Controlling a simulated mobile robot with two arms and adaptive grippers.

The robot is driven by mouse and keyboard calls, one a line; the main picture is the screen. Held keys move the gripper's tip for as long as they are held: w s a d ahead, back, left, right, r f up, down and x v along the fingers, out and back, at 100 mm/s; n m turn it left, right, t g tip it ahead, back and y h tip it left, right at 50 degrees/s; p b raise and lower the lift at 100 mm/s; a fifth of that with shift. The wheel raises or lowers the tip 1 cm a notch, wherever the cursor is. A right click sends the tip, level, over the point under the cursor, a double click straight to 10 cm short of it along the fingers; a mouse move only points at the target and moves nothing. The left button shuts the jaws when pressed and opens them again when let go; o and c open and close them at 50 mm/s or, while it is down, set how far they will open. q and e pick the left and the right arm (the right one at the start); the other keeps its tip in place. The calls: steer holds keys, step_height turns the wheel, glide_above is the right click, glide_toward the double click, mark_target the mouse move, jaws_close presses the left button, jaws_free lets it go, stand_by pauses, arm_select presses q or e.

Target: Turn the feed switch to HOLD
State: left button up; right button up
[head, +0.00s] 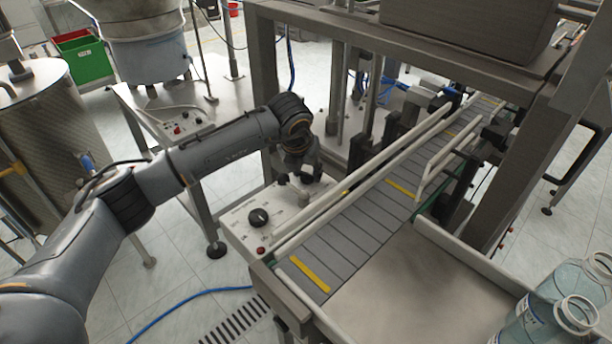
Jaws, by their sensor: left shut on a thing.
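A pale control panel (236,222) sits beside the near end of the conveyor. A black round knob (258,217) stands on its left part, clear of my gripper. My left gripper (297,180) reaches down over the far right part of the panel, with its fingers low at the surface. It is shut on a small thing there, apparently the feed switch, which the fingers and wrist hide. Its setting and any HOLD label cannot be read. My right gripper is not in view.
The slatted conveyor (345,232) with white side rails runs right of the panel. A metal frame post (264,70) stands behind my wrist. Clear jars (555,310) stand at the lower right. A second panel (180,122) lies on a table behind my forearm.

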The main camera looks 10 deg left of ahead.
arm_select(q)
steer(key=shift+n+b, duration=0.3)
steer(key=shift+n, duration=0.1)
stand_by(0.3)
steer(key=o, duration=1.2)
steer(key=shift+c, duration=0.2)
steer(key=v, duration=1.2)
steer(key=shift+d, duration=0.2)
steer(key=shift+s, duration=0.1)
